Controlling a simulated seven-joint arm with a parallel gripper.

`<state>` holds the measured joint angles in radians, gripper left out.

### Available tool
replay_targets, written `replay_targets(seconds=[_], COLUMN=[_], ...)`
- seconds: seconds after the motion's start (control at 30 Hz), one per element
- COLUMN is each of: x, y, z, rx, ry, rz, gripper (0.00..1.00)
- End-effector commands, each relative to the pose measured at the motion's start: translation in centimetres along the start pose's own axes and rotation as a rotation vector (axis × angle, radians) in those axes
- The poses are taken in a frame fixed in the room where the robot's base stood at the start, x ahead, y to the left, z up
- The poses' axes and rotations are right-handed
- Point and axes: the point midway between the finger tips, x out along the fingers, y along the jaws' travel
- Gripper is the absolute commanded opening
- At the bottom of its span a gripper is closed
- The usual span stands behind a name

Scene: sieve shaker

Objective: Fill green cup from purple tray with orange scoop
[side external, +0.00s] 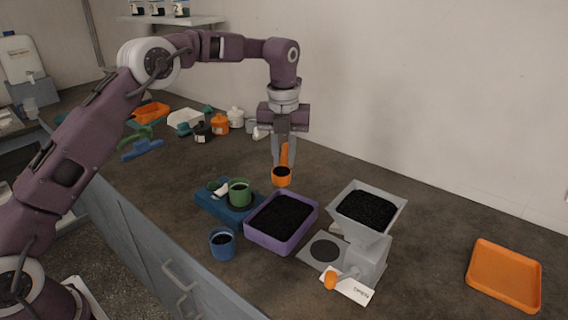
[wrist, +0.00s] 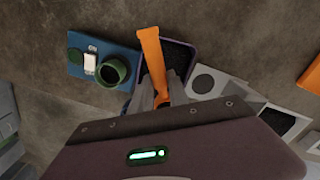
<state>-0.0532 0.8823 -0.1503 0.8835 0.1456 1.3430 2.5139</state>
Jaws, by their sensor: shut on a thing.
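My gripper (side external: 284,160) is shut on the handle of the orange scoop (side external: 281,181) and holds it in the air, just behind the purple tray in the side view. The scoop's bowl hangs low and shows dark granules inside. In the wrist view the scoop (wrist: 151,50) extends from between my fingers (wrist: 158,98). The purple tray (side external: 273,246) is on the counter, filled with dark granules; it is partly hidden by the scoop in the wrist view (wrist: 195,50). The green cup (side external: 240,197) stands upright on a blue device, left of the tray. Its inside looks dark; its fill is unclear.
A blue cup (side external: 222,247) with dark contents stands in front. A grey hopper (side external: 372,245) with dark granules stands right of the tray. An orange tray (side external: 505,273) lies far right. Several jars (side external: 220,125) stand behind.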

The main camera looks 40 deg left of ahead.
Motion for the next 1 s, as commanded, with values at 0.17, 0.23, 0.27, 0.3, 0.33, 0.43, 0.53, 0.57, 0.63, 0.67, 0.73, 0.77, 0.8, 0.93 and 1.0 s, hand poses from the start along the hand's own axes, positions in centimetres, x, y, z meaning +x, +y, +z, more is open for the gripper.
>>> replay_targets(seconds=[0.17,0.23,0.27,0.3,0.33,0.43,0.53,0.57,0.63,0.67,0.73,0.77,0.8,0.93,1.0], x=[-1.3,-1.4,-1.3,-1.3,-1.3,-1.2,-1.2,-1.2,-1.2,-1.2,-1.2,-1.2,-1.1,-1.1,-1.1], y=[0.0,0.3,0.5,0.8,0.9,1.5,2.1,2.2,2.7,2.8,3.2,3.4,3.6,4.3,4.8], z=[0.1,0.3,0.4,0.6,0.7,1.1,1.5,1.7,2.0,2.1,2.4,2.5,2.7,3.2,3.4], rx=[0.000,-0.002,-0.002,-0.002,-0.002,-0.002,-0.002,-0.002,-0.002,-0.003,-0.002,-0.002,-0.002,-0.002,-0.002], ry=[-0.002,0.002,0.003,0.004,0.005,0.008,0.010,0.011,0.012,0.013,0.014,0.015,0.016,0.020,0.023], rz=[-0.001,0.000,-0.001,-0.001,-0.002,-0.003,-0.004,-0.004,-0.005,-0.006,-0.006,-0.007,-0.007,-0.008,-0.009], gripper=[0.00,0.00,0.00,0.00,0.00,0.00,0.00,0.00,0.00,0.00,0.00,0.00,0.00,0.00,0.00])
